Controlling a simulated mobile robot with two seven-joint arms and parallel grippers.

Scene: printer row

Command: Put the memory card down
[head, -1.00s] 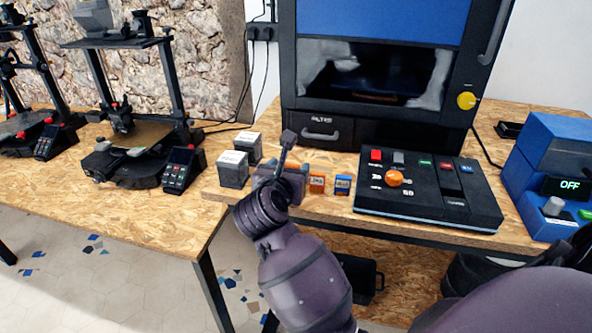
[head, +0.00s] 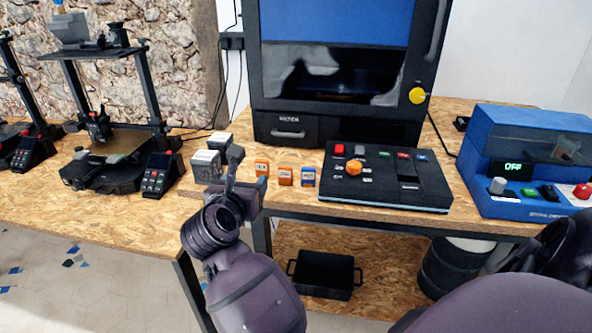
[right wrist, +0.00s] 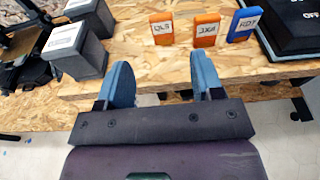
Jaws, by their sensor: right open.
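Three small cards stand upright near the front edge of the table. One is orange (head: 262,167), marked QLS in the right wrist view (right wrist: 171,29). Another orange card (head: 285,176) stands to its right, also in the right wrist view (right wrist: 205,30). A blue card (head: 308,177), marked KDY (right wrist: 243,25), is the rightmost. I cannot tell which one the task means. My right gripper (head: 252,186) is open and empty, just in front of the table edge. Its two blue fingers (right wrist: 161,78) are wide apart in the right wrist view. My left gripper is not in view.
Grey boxes (head: 206,166) stand left of the cards. A black control panel (head: 425,185) with an orange knob lies to their right, a blue machine (head: 530,150) beyond it. A large printer (head: 335,128) stands behind. A black bin (head: 325,274) sits on the lower shelf.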

